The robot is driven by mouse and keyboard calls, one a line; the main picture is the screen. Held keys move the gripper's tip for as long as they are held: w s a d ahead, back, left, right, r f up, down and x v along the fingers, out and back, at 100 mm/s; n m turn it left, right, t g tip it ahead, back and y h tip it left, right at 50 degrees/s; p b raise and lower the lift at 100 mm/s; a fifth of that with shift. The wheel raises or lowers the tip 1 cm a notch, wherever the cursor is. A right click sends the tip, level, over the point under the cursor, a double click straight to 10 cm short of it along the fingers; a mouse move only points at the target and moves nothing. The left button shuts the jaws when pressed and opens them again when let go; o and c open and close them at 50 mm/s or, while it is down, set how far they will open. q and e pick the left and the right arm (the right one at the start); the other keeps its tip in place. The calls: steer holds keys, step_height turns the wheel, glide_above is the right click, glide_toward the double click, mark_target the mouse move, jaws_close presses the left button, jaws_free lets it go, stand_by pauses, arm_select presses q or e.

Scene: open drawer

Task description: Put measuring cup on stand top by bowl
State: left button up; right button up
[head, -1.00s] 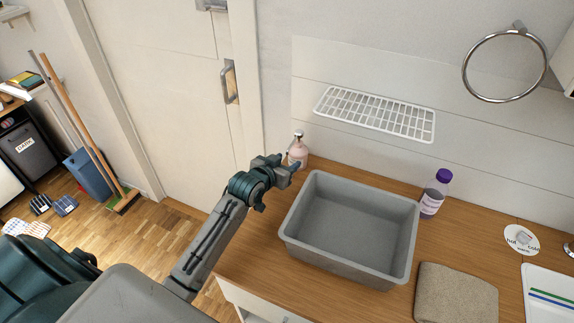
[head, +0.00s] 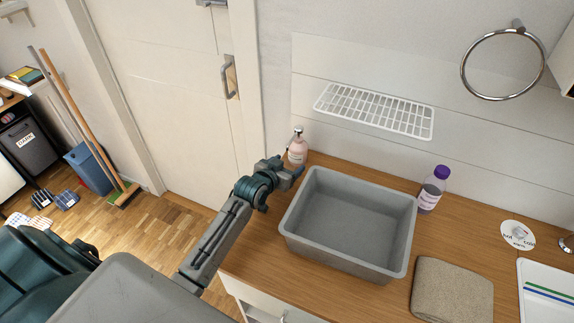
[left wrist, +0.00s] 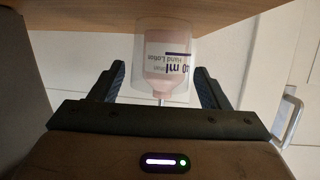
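The pink bottle (left wrist: 166,58), labelled hand lotion, appears upside down in that view, beyond the gap between the fingers. No measuring cup, bowl or stand can be made out in these frames. My right gripper is not in view.
A purple-capped bottle (head: 433,189) stands right of the basin. A folded beige towel (head: 452,291) and a white tray (head: 545,306) lie on the counter's right. A white wire rack (head: 375,111) is on the wall. The basin looks empty.

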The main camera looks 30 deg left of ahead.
arm_select(q)
steer(key=shift+r, duration=0.25)
steer(key=shift+s, duration=0.3)
steer(key=b+v, duration=0.2)
steer(key=v, duration=0.8)
steer(key=shift+s, duration=0.2)
steer(key=shift+s+r, duration=0.25)
steer(key=shift+s, duration=0.2)
